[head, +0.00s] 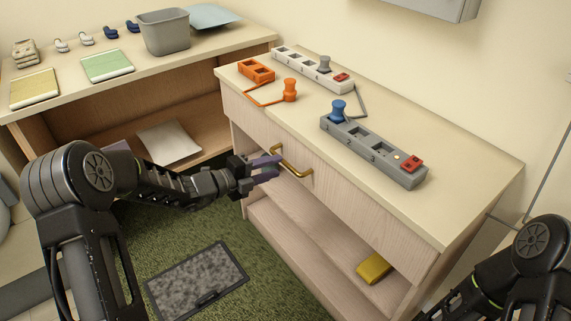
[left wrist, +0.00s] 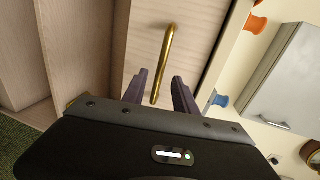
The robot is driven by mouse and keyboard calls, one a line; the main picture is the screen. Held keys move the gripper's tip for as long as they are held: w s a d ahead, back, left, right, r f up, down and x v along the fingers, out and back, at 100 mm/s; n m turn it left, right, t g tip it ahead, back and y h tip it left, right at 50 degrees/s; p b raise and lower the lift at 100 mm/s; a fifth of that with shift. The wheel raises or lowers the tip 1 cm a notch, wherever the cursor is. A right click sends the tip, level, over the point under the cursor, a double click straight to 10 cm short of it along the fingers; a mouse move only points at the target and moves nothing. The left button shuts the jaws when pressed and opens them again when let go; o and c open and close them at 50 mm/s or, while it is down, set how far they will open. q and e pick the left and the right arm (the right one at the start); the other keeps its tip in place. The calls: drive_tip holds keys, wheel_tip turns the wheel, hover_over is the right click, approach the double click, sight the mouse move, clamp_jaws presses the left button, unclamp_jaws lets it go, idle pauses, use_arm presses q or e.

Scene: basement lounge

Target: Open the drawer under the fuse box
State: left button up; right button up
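The grey fuse box (head: 440,6) hangs on the wall at the top; it also shows in the left wrist view (left wrist: 290,78). Below it stands a pale wood cabinet whose drawer (head: 330,195) looks shut, its front flush. The drawer has a brass bar handle (head: 293,163), seen also in the left wrist view (left wrist: 165,62). My left gripper (head: 278,166) is open at the handle's left end. In the left wrist view its two dark purple fingers (left wrist: 161,78) stand on either side of the handle, with gaps visible. My right gripper is out of view; only the right arm shows.
Two power strips, grey (head: 370,150) and white (head: 310,68), and an orange plug (head: 289,90) lie on the cabinet top (head: 465,170). A yellow block (head: 374,267) lies on the open shelf below. A desk with a grey bin (head: 165,32) stands left.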

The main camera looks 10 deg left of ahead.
sight(284, 164)
use_arm(q)
drive_tip(key=x, duration=0.5)
clamp_jaws()
idle(0.3)
idle(1.0)
